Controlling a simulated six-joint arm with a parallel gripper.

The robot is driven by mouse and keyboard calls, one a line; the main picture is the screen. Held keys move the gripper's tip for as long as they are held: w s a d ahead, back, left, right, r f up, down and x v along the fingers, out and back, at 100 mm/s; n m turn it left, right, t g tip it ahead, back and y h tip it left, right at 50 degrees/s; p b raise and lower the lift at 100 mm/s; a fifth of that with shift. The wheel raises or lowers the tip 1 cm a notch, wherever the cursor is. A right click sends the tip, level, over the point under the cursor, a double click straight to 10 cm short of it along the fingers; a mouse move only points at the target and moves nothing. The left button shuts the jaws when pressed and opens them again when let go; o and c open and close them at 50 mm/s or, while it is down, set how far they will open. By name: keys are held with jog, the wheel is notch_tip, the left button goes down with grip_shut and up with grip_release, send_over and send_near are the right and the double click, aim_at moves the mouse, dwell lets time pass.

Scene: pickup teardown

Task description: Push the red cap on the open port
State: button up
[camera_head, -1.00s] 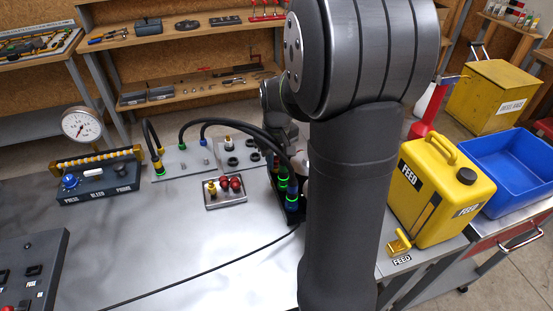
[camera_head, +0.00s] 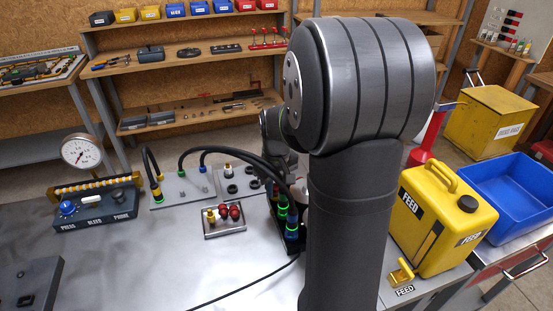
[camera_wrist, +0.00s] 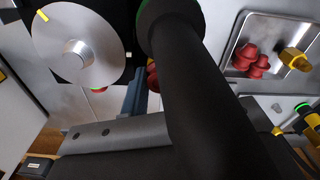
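Two red caps (camera_head: 229,211) sit beside a yellow cap (camera_head: 210,216) on a small metal tray (camera_head: 225,233). In the wrist view the red caps (camera_wrist: 249,60) and the yellow cap (camera_wrist: 295,58) are at upper right. Another bit of red (camera_wrist: 152,77) shows beside a blue-grey finger of my gripper (camera_wrist: 140,92), mostly behind a thick black hose (camera_wrist: 195,95). I cannot tell whether it is held. A black port block (camera_head: 284,236) with green-ringed couplings stands right of the tray. In the head view my arm hides the gripper. I cannot identify the open port.
Black hoses (camera_head: 240,150) arch from the back plates to the port block. A gauge box (camera_head: 95,207) stands left. A yellow FEED can (camera_head: 440,215) and a blue bin (camera_head: 510,185) stand right. A cable crosses the front bench, which is otherwise largely clear.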

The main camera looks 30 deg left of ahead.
aim_at(275, 186)
jog(key=shift+o, duration=0.8)
notch_tip(275, 186, up, 17)
jog(key=shift+s+d+f, duration=0.2)
jog(key=shift+s+d, duration=0.05)
jog(key=shift+r, duration=0.25)
jog(key=shift+c, duration=1.3)
jog(key=shift+m, duration=0.3)
jog(key=c, duration=0.4)
jog(key=shift+f+m, duration=0.2)
jog(key=shift+m, duration=0.2)
jog(key=c, duration=0.3)
jog(key=f+m, duration=0.2)
jog(key=m, duration=0.1)
jog(key=f+m, duration=0.2)
jog(key=m, duration=0.2)
jog(key=f+m, duration=0.2)
jog(key=m, duration=0.2)
jog(key=shift+w+a, duration=0.2)
jog(key=shift+a, duration=0.1)
grip_shut()
jog(key=f+m, duration=0.1)
jog(key=m, duration=0.1)
jog(key=shift+f+m, duration=0.15)
jog(key=shift+m, duration=0.25)
jog(key=shift+f, duration=3.6)
